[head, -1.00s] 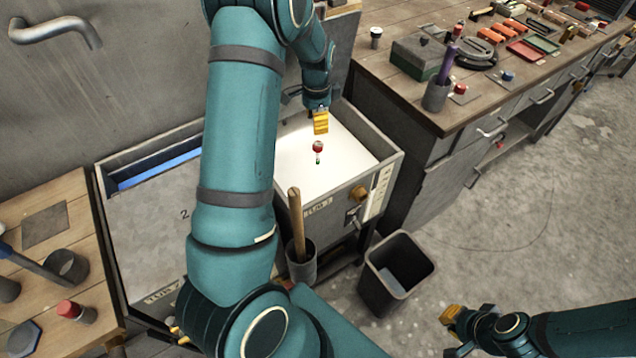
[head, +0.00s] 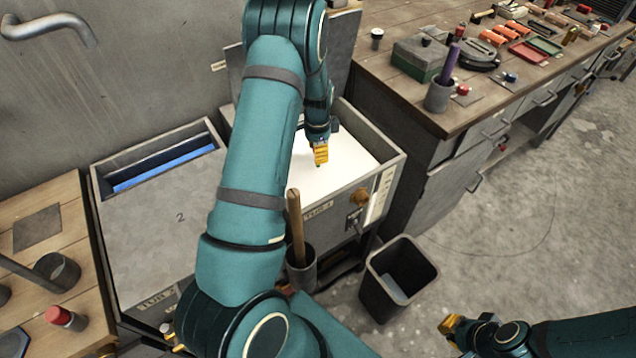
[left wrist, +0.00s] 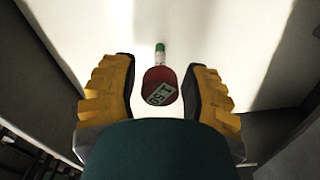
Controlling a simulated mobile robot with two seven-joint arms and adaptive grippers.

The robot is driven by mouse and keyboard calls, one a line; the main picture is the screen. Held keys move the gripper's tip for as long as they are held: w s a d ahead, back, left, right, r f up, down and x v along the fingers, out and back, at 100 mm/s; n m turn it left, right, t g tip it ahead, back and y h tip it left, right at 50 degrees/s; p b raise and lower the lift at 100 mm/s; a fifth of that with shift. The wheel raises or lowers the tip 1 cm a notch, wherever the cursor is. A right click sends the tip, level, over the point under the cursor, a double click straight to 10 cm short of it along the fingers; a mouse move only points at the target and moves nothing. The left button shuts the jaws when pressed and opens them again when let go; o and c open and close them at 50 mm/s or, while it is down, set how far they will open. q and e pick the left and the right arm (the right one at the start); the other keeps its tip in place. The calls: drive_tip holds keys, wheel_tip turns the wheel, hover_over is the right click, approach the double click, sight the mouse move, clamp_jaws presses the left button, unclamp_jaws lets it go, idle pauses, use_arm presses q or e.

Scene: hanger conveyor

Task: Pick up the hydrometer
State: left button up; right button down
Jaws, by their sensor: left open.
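The hydrometer has a red rounded top with a "1.50" label, a pale stem and a green end. In the left wrist view the hydrometer (left wrist: 159,88) lies between my two yellow fingers, with a gap on both sides. My left gripper (head: 321,156) is open over the white surface of tub 1 (head: 350,150). It also shows in the left wrist view (left wrist: 161,68). In the head view the gripper hides nearly all of the hydrometer. My right gripper (head: 450,326) is low at the right, away from the tub; its finger gap is unclear.
A grey holder (head: 301,272) with a wooden handle stands before tub 1. A black bin (head: 398,280) is on the floor to its right. Tub 2's grey lid (head: 165,220) is at left. A wooden workbench (head: 440,105) with tools borders the right; open floor lies beyond.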

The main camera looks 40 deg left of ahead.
sight(318, 172)
use_arm(q)
wheel_tip(318, 172, down, 4)
drive_tip(key=shift+w+r+b, duration=0.1)
drive_tip(key=shift+r+b, duration=0.1)
drive_tip(key=shift+b, duration=0.1)
clamp_jaws()
drive_tip(key=shift+r, duration=0.1)
